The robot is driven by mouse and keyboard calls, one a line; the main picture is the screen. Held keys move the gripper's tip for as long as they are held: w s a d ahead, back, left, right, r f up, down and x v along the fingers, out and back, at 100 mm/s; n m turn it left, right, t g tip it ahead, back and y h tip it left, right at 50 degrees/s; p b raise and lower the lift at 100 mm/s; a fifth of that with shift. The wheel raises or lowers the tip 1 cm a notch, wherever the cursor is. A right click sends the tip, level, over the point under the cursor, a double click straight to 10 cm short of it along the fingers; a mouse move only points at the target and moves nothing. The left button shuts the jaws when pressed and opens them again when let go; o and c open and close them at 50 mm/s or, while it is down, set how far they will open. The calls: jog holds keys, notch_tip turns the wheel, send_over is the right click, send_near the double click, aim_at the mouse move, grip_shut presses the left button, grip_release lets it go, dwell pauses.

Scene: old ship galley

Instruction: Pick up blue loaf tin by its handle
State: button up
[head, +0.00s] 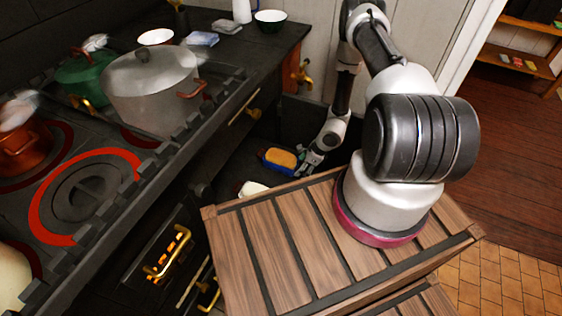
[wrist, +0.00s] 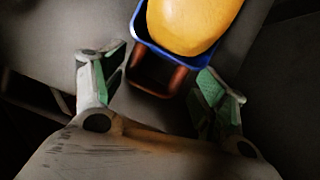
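The blue loaf tin (head: 268,166) holds a golden-yellow loaf (head: 281,158) and sits on a dark surface beyond the wooden crate in the head view. In the wrist view the tin's blue rim (wrist: 158,52) and the loaf (wrist: 193,20) are at the top. The tin's reddish-brown loop handle (wrist: 178,80) points toward my gripper (wrist: 162,75). My gripper is open, with one green-padded finger on each side of the handle and visible gaps between. In the head view my gripper (head: 307,160) is at the tin's right end, where the handle is hard to make out.
The slatted wooden crate (head: 256,236) is in front of the tin. A stove with a large grey pot (head: 150,95) and a green pot (head: 82,78) is at left. A cream-white object (head: 252,188) lies near the tin. Wood floor (head: 500,130) is clear at right.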

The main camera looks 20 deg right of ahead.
jog(key=c, duration=0.8)
jog(key=shift+o, duration=0.2)
